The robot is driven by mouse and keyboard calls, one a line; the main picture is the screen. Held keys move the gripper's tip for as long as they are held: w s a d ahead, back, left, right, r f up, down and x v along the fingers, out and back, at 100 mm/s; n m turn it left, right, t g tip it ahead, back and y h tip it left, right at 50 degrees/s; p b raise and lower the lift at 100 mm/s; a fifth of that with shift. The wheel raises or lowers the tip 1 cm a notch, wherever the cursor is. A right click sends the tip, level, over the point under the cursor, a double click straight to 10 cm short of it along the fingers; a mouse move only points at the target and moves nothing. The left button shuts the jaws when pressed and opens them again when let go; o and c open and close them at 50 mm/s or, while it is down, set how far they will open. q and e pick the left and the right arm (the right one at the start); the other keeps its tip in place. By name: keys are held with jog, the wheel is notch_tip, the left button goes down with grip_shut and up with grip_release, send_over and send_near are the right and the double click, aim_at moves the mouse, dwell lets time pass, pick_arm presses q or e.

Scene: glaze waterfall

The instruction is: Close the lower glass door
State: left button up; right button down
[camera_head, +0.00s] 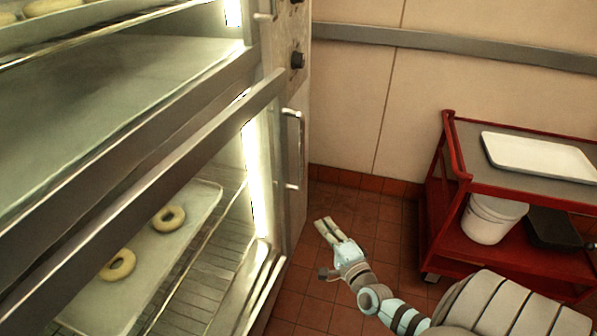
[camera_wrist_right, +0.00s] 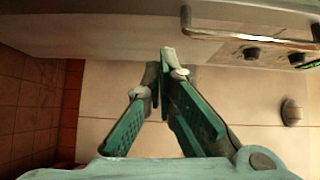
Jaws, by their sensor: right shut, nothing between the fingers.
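The lower compartment of the metal cabinet is lit, and its racks and a tray with two ring doughnuts (camera_head: 169,218) show inside. A vertical bar handle (camera_head: 293,150) stands at its right side, near the front panel's edge. I cannot tell clearly which surface is the lower glass door or how far it stands open. My right gripper (camera_head: 325,226) is shut and empty, low over the floor to the right of the cabinet, apart from the handle. In the right wrist view its fingertips (camera_wrist_right: 163,68) meet, and a bar handle (camera_wrist_right: 250,38) shows beyond them. My left gripper is not in view.
A red cart (camera_head: 450,185) stands at the right with a white tray (camera_head: 540,156) on top and a white bucket (camera_head: 492,218) below. Dark knobs (camera_head: 297,60) sit on the cabinet's panel. Red tiled floor (camera_head: 385,230) between cabinet and cart is clear.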

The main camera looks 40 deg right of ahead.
pick_arm(q)
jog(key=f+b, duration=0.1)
jog(key=b, duration=0.1)
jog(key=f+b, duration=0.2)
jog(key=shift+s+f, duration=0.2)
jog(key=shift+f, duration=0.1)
pick_arm(e)
jog(key=a+x, duration=0.2)
jog(key=x, duration=1.1)
jog(key=shift+w+r+m, duration=0.3)
jog(key=shift+r+m, duration=0.1)
jog(key=shift+r, duration=0.15)
